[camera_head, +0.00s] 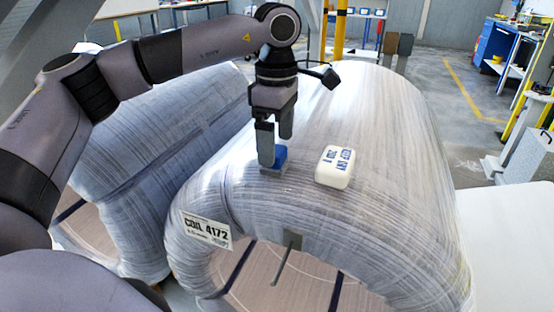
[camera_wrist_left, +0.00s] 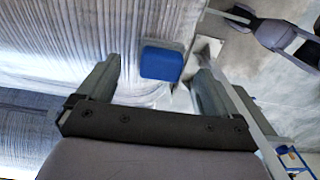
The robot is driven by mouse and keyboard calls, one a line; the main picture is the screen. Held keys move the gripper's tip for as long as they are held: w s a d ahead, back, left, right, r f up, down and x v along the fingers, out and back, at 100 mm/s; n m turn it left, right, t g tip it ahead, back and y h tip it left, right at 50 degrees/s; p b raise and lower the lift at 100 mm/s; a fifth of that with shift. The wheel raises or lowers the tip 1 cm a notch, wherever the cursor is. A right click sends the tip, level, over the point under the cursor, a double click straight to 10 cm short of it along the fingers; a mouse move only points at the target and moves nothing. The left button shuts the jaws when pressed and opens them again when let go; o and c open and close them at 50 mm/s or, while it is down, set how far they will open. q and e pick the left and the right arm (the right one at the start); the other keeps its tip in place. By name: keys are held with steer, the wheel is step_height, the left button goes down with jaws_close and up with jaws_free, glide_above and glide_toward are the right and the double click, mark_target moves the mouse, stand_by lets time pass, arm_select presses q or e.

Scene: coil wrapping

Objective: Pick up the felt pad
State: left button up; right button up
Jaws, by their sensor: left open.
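A small blue block-like pad, which I take to be the felt pad (camera_head: 280,155), sits on top of the wrapped coil (camera_head: 370,120), near its front edge. In the left wrist view the blue pad (camera_wrist_left: 161,63) shows whole, just ahead of and between the fingertips. My left gripper (camera_head: 276,150) is open and points down over the pad. One finger hides part of the pad in the head view. It also shows in the left wrist view (camera_wrist_left: 157,72), with a finger on either side and no clear contact. My right gripper is not in view.
A label reading COIL 4172 (camera_head: 206,231) is on the coil's front edge. A second wrapped coil (camera_head: 150,135) stands close on the left. Open floor lies at the right.

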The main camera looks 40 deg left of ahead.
arm_select(q)
step_height(320, 180, down, 3)
steer(key=shift+s+f, duration=0.1)
steer(key=c, duration=1.1)
steer(key=shift+c, duration=0.2)
step_height(320, 180, up, 10)
steer(key=shift+r+p, duration=0.1)
steer(key=shift+p, duration=0.3)
steer(key=o, duration=0.4)
steer(key=shift+c, duration=1.4)
